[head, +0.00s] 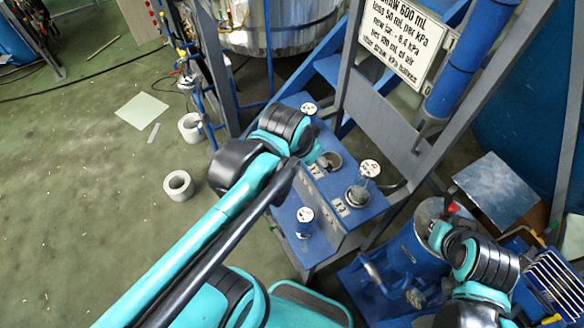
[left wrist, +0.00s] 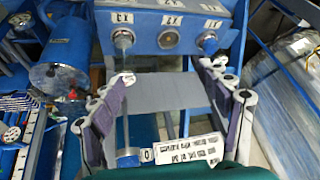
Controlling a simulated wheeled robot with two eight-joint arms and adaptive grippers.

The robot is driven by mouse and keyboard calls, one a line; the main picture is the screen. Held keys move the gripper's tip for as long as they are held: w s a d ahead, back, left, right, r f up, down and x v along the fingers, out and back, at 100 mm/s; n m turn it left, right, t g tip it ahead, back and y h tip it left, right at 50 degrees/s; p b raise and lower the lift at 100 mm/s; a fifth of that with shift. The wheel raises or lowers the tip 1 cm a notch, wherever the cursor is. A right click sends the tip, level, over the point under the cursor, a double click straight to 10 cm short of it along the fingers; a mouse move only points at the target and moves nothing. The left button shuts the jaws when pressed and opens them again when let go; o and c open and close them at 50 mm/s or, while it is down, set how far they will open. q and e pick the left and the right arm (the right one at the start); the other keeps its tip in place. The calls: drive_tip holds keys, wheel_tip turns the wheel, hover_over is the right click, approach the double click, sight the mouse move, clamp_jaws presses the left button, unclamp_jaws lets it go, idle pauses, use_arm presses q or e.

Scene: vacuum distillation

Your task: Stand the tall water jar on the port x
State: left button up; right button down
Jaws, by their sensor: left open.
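A clear jar with a white lid (head: 369,168), the tallest looking one, stands upright on the near port of the blue bench (head: 335,235). It also shows at the left port in the left wrist view (left wrist: 123,42). The middle port (head: 330,160) is a bare round socket, also seen in the left wrist view (left wrist: 170,38).
A blue jar with a white lid (head: 308,108) stands at the far port, and another (head: 305,214) stands on the bench's front part. A lettered sign (head: 407,40) and blue frame rise behind. A blue cylinder (left wrist: 60,65) is beside the bench. White rolls (head: 178,186) lie on the open floor.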

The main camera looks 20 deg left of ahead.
use_arm(q)
drive_tip(key=s+a+n, duration=0.1)
drive_tip(key=s+a+f+n+t, duration=0.1)
drive_tip(key=s, duration=0.1)
drive_tip(key=s+f+n, duration=0.1)
drive_tip(key=shift+s+a+f+t, duration=0.1)
drive_tip(key=shift+s+a+t, duration=0.05)
drive_tip(key=shift+a+t, duration=0.25)
